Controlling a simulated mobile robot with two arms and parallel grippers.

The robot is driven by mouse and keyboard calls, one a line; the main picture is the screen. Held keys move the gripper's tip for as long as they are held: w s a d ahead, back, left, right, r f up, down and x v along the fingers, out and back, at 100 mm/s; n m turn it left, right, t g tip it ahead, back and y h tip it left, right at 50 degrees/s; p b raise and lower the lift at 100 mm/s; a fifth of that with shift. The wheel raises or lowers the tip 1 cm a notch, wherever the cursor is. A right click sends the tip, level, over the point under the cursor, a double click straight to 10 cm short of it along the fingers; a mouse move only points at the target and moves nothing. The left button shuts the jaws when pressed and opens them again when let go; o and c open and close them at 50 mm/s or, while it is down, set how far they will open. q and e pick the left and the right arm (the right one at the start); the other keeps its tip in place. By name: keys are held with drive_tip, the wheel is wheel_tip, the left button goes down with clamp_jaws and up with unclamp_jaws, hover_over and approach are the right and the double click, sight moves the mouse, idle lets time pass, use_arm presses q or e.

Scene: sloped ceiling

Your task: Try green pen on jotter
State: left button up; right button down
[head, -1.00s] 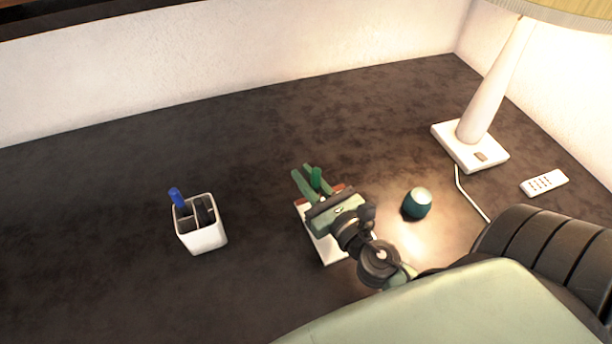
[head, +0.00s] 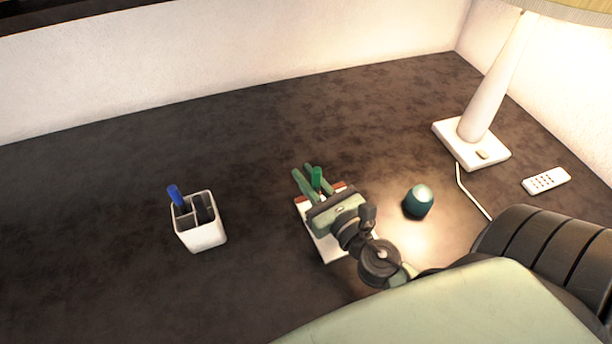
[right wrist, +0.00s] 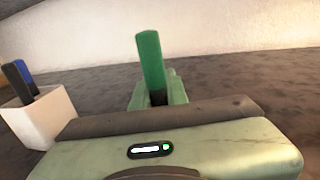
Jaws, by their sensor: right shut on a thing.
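The green pen (head: 317,177) stands about upright between the fingers of my right gripper (head: 308,180), which is shut on it. In the right wrist view the pen's green upper part (right wrist: 151,62) rises above the gripper, with a dark part lower down. The jotter (head: 331,250) lies on the desk under the gripper, white with a reddish-brown strip at its far edge. The gripper hides much of it. The pen's lower end is hidden, so I cannot tell whether it touches the paper. My left gripper is not in view.
A white pen holder (head: 203,236) with a blue pen (head: 175,195) and a dark pen stands to the left. A teal, egg-shaped object (head: 418,201) sits close right of the gripper. A lamp (head: 470,157) and a white remote (head: 546,180) are farther right. The desk's left side is clear.

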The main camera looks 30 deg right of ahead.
drive_tip(key=shift+s+d+b, duration=0.25)
drive_tip(key=shift+d+b, duration=0.25)
drive_tip(key=shift+d, duration=0.95)
drive_tip(key=shift+s+d+b, duration=0.2)
drive_tip(key=shift+d+b, duration=0.25)
drive_tip(key=shift+d, duration=0.95)
wheel_tip(320, 180, up, 6)
drive_tip(key=p, duration=0.6)
